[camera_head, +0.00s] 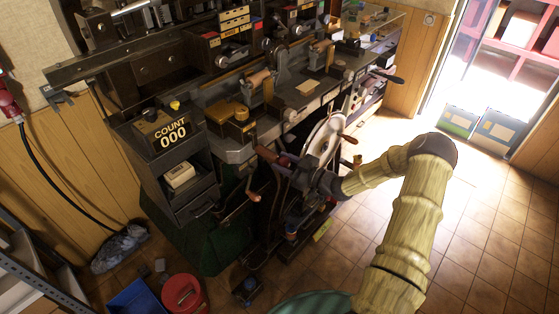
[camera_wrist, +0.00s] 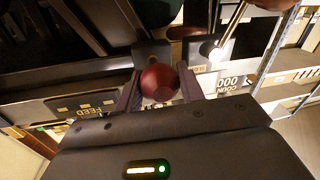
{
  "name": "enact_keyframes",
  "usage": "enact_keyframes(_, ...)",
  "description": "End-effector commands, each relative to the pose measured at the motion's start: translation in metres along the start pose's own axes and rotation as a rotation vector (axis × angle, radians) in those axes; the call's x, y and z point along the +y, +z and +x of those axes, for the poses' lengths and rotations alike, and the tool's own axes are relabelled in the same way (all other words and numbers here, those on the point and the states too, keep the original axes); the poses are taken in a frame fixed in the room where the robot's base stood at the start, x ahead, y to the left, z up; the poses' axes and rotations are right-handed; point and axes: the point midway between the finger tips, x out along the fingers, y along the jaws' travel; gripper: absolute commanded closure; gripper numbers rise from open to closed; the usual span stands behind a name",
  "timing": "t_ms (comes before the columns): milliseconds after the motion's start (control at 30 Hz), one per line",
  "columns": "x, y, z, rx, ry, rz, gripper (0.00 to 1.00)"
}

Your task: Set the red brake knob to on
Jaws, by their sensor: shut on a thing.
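The red brake knob (camera_wrist: 158,82) is a dark red ball between the two fingers of my gripper (camera_wrist: 161,76) in the wrist view. A finger lies against each side of it, and the jaws are shut on it. In the head view my gripper (camera_head: 300,178) reaches in from the right at the front of the press, beside the pale wheel (camera_head: 322,140). The knob's lever and any on or off marking cannot be made out there.
A metal lever (camera_wrist: 217,50) stands close to the right of my fingers in the wrist view. A counter (camera_head: 170,133) reading 000 sits left on the press. A red bucket (camera_head: 183,294) and blue bin (camera_head: 138,298) stand on the floor.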

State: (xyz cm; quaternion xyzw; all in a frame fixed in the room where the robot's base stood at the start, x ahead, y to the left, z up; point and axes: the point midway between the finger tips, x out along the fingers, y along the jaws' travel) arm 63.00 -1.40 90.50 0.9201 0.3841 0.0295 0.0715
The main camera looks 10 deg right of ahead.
Motion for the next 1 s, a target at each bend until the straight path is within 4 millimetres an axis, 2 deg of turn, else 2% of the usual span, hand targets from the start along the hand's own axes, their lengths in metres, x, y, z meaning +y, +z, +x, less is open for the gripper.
enact_keyframes(33,0.000,0.001,-0.010,-0.003,0.004,-0.002,1.00)
enact_keyframes(100,-0.001,0.001,-0.017,-0.003,0.005,-0.001,1.00)
enact_keyframes(367,-0.001,0.001,-0.020,-0.004,0.005,-0.001,1.00)
enact_keyframes(400,-0.001,0.001,-0.020,-0.004,0.005,-0.001,0.58)
enact_keyframes(500,-0.001,0.001,-0.019,-0.003,0.005,-0.001,0.41)
enact_keyframes(833,-0.002,0.000,-0.020,-0.002,0.003,0.000,0.41)
enact_keyframes(1000,-0.002,0.001,-0.035,-0.002,0.004,-0.001,0.41)
